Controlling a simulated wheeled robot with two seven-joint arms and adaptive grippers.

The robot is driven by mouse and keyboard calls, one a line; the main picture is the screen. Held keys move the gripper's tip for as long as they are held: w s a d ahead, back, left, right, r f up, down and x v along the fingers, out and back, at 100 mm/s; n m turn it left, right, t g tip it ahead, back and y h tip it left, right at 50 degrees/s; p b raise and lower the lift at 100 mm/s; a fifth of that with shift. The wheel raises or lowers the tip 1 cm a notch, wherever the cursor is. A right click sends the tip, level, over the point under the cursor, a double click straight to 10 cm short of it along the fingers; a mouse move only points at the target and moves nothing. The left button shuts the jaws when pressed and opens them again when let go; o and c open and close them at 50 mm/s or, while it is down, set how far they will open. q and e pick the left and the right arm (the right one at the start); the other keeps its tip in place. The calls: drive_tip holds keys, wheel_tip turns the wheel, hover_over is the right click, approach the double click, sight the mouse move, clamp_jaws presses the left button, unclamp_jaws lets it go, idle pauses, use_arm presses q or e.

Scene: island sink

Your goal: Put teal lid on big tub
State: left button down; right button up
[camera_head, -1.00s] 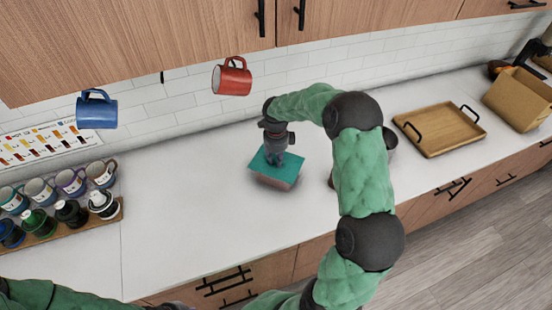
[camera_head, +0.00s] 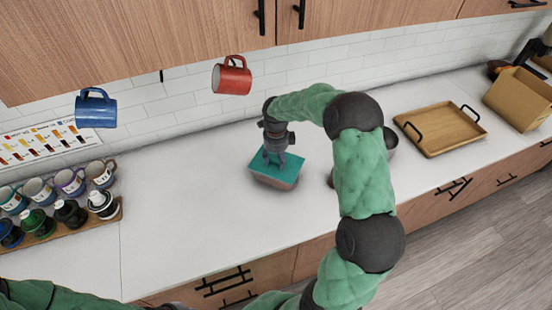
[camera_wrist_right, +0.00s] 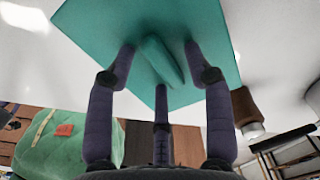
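My right gripper (camera_head: 274,163) is over the lid, fingers pointing down. In the right wrist view its spread fingers (camera_wrist_right: 160,50) stand on either side of the ridge-like handle (camera_wrist_right: 163,62) of the lid (camera_wrist_right: 90,25), with gaps between. My left arm shows at the bottom left; its gripper is out of the picture.
A rack (camera_head: 85,222) of cups and bottles stands at the left. A blue mug (camera_head: 96,110) and a red mug (camera_head: 232,78) hang above the counter. A wooden tray (camera_head: 440,130) is at the right. A grey round vessel is partly hidden behind my right arm. Counter left of the tub is clear.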

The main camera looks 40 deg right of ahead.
drive_tip(key=shift+r, duration=0.1)
wheel_tip(320, 180, up, 12)
idle(0.5)
